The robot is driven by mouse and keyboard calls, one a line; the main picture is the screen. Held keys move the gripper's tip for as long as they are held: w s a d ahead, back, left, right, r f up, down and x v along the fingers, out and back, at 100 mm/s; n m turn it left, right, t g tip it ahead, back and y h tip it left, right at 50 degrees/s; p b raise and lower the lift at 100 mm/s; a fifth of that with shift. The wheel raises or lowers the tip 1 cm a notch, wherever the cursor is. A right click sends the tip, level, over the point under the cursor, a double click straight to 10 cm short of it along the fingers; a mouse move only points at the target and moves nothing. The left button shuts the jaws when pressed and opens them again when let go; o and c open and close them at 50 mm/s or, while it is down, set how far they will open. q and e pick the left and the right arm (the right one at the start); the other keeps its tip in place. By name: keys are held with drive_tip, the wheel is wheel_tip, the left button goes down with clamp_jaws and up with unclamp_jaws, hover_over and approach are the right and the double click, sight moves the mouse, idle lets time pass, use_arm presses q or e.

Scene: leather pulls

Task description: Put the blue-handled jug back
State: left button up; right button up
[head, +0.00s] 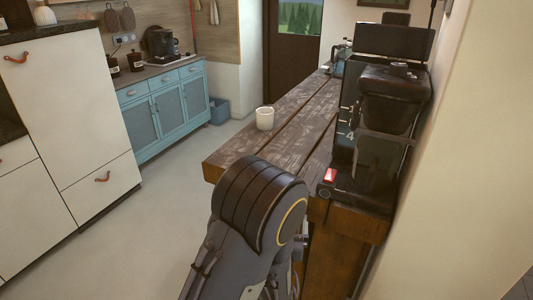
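I cannot make out a jug with a blue handle in the head view. A dark coffee machine (398,95) stands at the right end of the wooden table, against the wall. A greyish, see-through part (378,158) sits low inside it; I cannot tell whether it is a jug. A dark, rounded link of my own arm fills the bottom middle, in front of the table's near end. Neither gripper shows, so what they hold is hidden.
A white cup (265,118) stands near the left edge of the dark wooden table (235,153). White cabinets (85,120) and a blue cabinet (168,112) line the left. A blue bin (218,111) stands on the floor. The floor between cabinets and table is clear.

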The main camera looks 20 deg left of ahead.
use_arm(q)
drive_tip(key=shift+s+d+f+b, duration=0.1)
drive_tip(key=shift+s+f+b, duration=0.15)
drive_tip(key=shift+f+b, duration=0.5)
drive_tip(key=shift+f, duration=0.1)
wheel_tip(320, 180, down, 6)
drive_tip(key=b, duration=0.5)
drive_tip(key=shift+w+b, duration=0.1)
drive_tip(key=shift+b, duration=0.3)
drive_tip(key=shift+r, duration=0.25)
